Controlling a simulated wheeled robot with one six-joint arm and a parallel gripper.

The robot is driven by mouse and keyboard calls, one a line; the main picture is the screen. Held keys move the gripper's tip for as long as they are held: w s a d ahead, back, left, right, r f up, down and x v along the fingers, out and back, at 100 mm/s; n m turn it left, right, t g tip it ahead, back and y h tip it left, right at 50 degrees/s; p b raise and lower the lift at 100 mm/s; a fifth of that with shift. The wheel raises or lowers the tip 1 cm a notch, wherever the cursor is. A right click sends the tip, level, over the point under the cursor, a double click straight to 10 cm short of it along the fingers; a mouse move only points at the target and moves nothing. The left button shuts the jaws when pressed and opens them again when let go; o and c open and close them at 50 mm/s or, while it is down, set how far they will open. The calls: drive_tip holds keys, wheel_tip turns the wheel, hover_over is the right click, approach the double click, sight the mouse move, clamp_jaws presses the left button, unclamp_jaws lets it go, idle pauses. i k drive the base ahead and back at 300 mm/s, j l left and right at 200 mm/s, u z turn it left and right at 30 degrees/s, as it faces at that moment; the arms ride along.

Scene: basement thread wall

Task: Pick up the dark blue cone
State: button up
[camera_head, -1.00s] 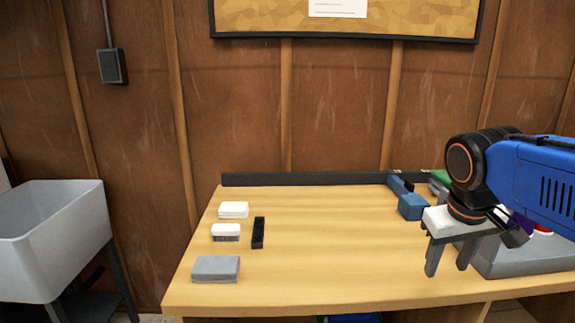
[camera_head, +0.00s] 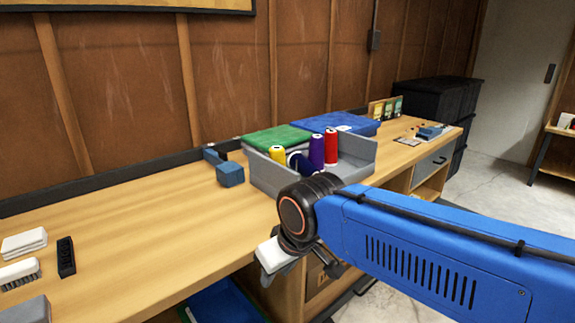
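My gripper (camera_head: 270,274) is in front of the bench, below and left of the bin, apart from the cones. Its fingers are seen edge-on, so their opening is unclear; no held object shows.
White pads (camera_head: 24,243), a brush (camera_head: 20,273) and a black bar (camera_head: 66,256) are at the left. The bench's middle is clear.

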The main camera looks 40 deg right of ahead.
sight(307, 168)
drive_tip(key=z, duration=1.4)
drive_tip(key=k+j+z, duration=0.1)
drive_tip(key=z, duration=0.3)
drive_tip(key=k+z, duration=0.35)
